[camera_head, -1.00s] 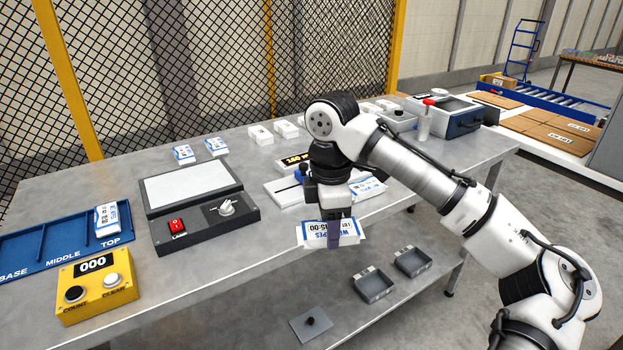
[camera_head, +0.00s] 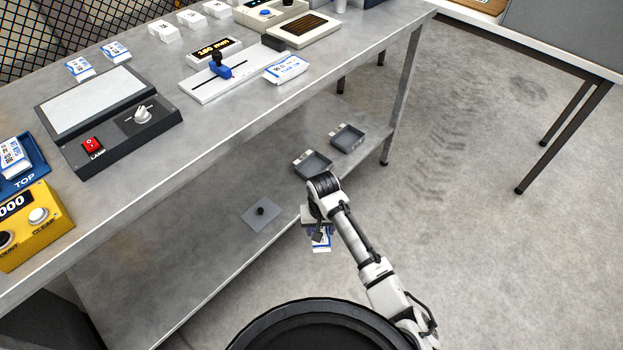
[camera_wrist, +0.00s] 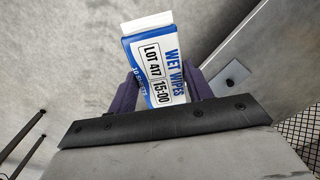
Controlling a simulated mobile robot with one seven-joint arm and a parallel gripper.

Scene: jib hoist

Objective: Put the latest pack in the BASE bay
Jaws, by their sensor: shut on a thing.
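My gripper (camera_head: 319,232) is shut on a white and blue wet wipes pack (camera_head: 321,244), held out in front of the table, clear of its edge. In the wrist view the held pack (camera_wrist: 157,65) sits between the purple fingers of my gripper (camera_wrist: 163,90); its label reads LOT 417, 15:00. The blue bay tray (camera_head: 32,172) is cut off at the left edge; only its TOP bay shows, with a pack (camera_head: 13,157) in it. The BASE bay is out of view. Other blue and white packs lie on the table: two at the back left (camera_head: 80,68) (camera_head: 115,51) and one by the slide gauge (camera_head: 286,68).
A yellow counter box (camera_head: 38,225) stands before the tray. A grey lamp panel (camera_head: 108,118) with a red switch is beside it. A slide gauge (camera_head: 222,75) lies further right. The lower shelf holds grey trays (camera_head: 313,163) and a knobbed plate (camera_head: 262,212). Floor at right is open.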

